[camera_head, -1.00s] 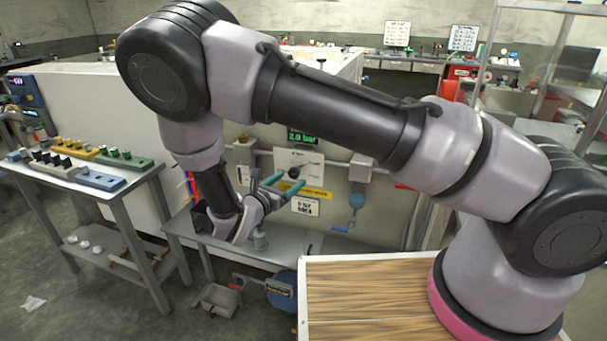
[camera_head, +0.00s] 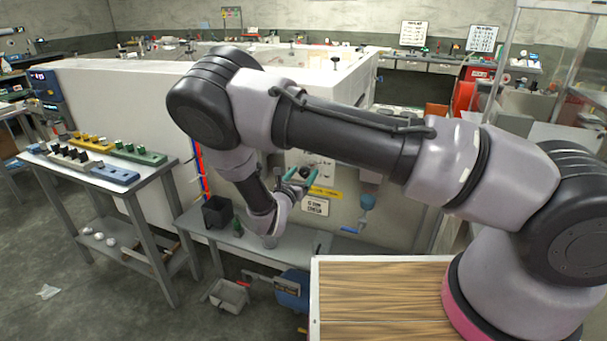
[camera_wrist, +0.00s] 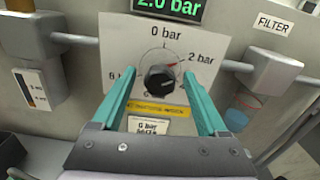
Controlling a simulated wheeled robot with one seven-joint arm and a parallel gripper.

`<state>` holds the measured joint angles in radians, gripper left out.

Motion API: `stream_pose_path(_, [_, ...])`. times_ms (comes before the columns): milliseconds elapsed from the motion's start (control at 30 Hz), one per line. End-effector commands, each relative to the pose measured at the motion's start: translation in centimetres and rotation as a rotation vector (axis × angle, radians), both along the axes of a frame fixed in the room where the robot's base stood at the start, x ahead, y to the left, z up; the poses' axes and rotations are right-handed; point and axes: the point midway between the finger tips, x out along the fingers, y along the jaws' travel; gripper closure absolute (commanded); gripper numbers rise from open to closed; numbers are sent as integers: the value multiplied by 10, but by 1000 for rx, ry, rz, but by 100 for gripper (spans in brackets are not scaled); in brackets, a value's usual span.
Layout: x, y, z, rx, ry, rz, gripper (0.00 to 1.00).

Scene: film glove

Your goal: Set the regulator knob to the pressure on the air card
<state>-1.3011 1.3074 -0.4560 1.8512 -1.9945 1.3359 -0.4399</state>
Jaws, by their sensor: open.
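The regulator knob (camera_wrist: 160,79) is a round black knob on a white dial plate (camera_wrist: 205,42) marked 0 bar at top and 2 bar at upper right. A red mark by the knob points towards 2 bar. The green display (camera_wrist: 170,8) above reads 2.0 bar. A white card (camera_wrist: 149,126) below the yellow strip seems to read 6 bar; its lower part is hidden by my gripper. My gripper (camera_wrist: 156,77) is open, its teal fingers to the left and right of the knob in the wrist view. I cannot tell whether they touch it.
A filter unit (camera_wrist: 272,75) with a blue bowl is right of the dial, on a pipe. A grey bench (camera_head: 285,250) runs below the panel, with a dark bin (camera_head: 217,212) on it. A side table (camera_head: 62,165) with colored blocks stands left.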

Motion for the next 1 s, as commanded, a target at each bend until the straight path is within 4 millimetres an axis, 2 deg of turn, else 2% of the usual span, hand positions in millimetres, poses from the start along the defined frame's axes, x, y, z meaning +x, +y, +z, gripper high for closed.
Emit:
stream_pose_path(300, [4, -1, 0, 0, 0, 0, 24])
stream_pose_path(333, [4, -1, 0, 0, 0, 0, 28])
stream_pose_path(467, [3, -1, 0, 0, 0, 0, 77])
stream_pose_path(500, [3, -1, 0, 0, 0, 0, 93])
stream_pose_path(533, [3, -1, 0, 0, 1, 0, 100])
stream_pose_path(767, [3, -1, 0, 12, -3, 1, 100])
stream_pose_path(1000, [3, -1, 0, 100, -35, 0, 100])
